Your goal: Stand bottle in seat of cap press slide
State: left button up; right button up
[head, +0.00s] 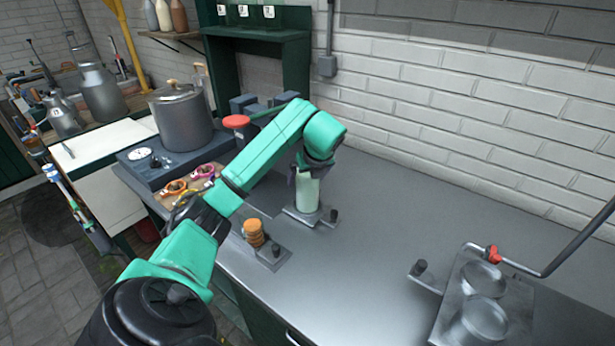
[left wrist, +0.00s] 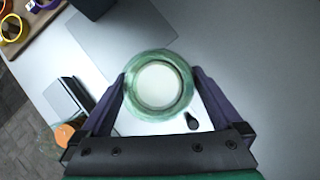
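The bottle (head: 307,194) is pale green glass with whitish contents. It stands upright at the slide plate (head: 325,222) of the cap press, whose dark knob (head: 333,214) sticks up to the right. Whether its base rests in the seat or hovers just above cannot be told. My left gripper (head: 306,172) is shut around the bottle's upper part from above. In the left wrist view the bottle's round top (left wrist: 160,85) sits between both fingers, with the plate and knob (left wrist: 192,122) below. My right gripper is not in view.
A stack of orange caps (head: 253,232) stands on a small plate left of the bottle. A red-knobbed lever (head: 237,121) and a large pot (head: 181,118) are behind. Metal cups (head: 482,280) sit on a tray at right. The middle counter is clear.

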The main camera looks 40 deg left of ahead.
pick_arm(q)
jog(key=shift+r, duration=0.2)
jog(key=shift+d+r, duration=0.15)
jog(key=b+v, duration=0.1)
jog(key=v, duration=0.4)
jog(key=p+v, duration=0.4)
jog(key=v, duration=0.2)
jog(key=shift+s+r, duration=0.15)
jog(key=shift+r, duration=0.1)
